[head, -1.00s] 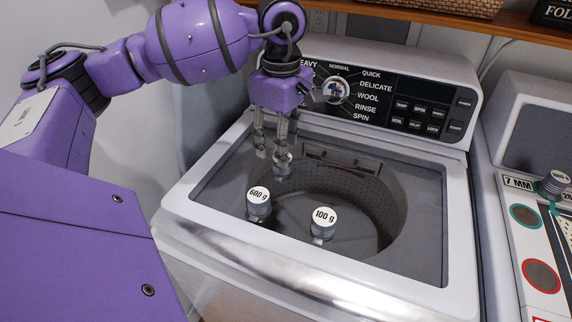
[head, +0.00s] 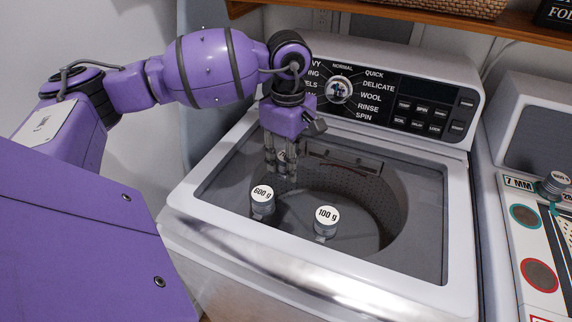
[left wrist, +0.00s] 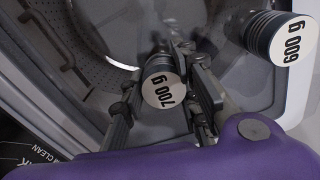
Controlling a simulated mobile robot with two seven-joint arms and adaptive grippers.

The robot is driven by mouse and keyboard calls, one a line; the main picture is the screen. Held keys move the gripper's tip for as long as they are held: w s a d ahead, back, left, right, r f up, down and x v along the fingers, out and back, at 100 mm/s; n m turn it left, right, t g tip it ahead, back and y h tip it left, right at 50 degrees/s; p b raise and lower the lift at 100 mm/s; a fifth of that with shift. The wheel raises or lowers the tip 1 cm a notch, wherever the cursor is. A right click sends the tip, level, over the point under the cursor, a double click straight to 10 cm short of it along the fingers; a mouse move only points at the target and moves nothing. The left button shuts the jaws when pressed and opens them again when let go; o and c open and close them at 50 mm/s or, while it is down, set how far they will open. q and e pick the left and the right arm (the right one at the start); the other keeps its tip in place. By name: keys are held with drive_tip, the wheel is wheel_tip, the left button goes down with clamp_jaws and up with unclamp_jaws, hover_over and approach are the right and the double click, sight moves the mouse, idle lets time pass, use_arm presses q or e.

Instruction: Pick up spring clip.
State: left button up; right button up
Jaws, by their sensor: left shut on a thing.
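My left gripper (head: 282,172) is low over the back left of the washer's glass lid. It is shut on a short grey cylinder weight marked 700 g (left wrist: 163,92), which shows between its fingers in the left wrist view. In the head view the fingers mostly hide this weight. I cannot make out a thing that is clearly a spring clip. My right gripper is not in view.
A 600 g weight (head: 262,200) stands close in front of the gripper, also seen in the left wrist view (left wrist: 280,38). A 100 g weight (head: 326,222) stands to its right. The control panel (head: 405,95) rises behind. The lid's right side is clear.

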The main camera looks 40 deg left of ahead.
use_arm(q)
clamp_jaws()
drive_tip(key=shift+r, duration=0.1)
